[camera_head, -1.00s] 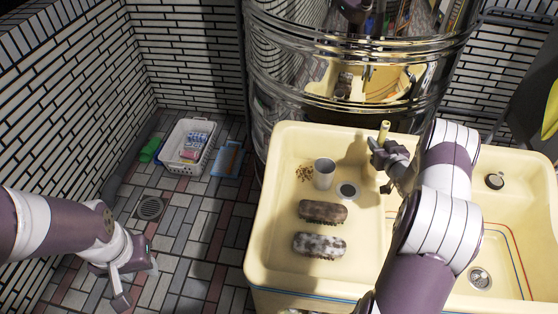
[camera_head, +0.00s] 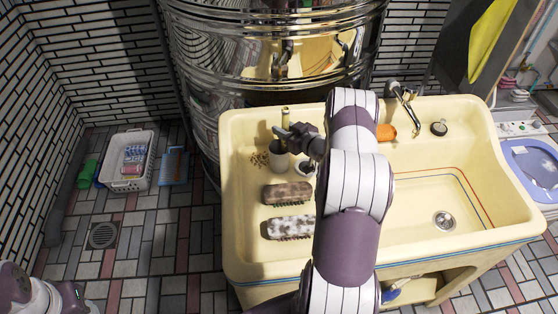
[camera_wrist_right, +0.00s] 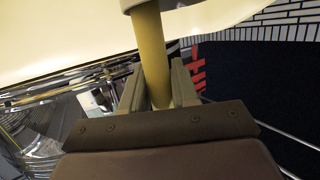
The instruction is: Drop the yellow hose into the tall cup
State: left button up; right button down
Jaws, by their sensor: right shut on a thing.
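The yellow hose (camera_head: 285,116) stands upright in my right gripper (camera_head: 286,132). The right wrist view shows the hose (camera_wrist_right: 152,55) clasped between the two fingers (camera_wrist_right: 158,88). The tall cup (camera_head: 278,160) is a grey cup on the left part of the cream sink. My right gripper and the hose are over the cup in the head view, and the gripper hides part of its rim. Whether the hose's lower end is inside the cup cannot be told. My left arm shows at the bottom left corner, its gripper out of view.
Two brushes (camera_head: 287,193) (camera_head: 291,227) lie in front of the cup, and a small round dish (camera_head: 304,168) is beside it. An orange thing (camera_head: 386,132) and a faucet (camera_head: 404,98) are farther right. The right basin (camera_head: 420,190) is mostly clear.

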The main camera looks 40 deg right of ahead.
pick_arm(q)
jog(key=shift+f, duration=0.3)
pick_arm(e)
jog(key=shift+f, duration=0.4)
jog(key=c, duration=0.8)
grip_release()
pick_arm(q)
jog(key=shift+f+b, duration=0.65)
jog(key=shift+f, duration=0.05)
pick_arm(e)
jog(key=v, duration=1.2)
jog(key=shift+s+r, duration=0.1)
jog(key=shift+s, duration=0.2)
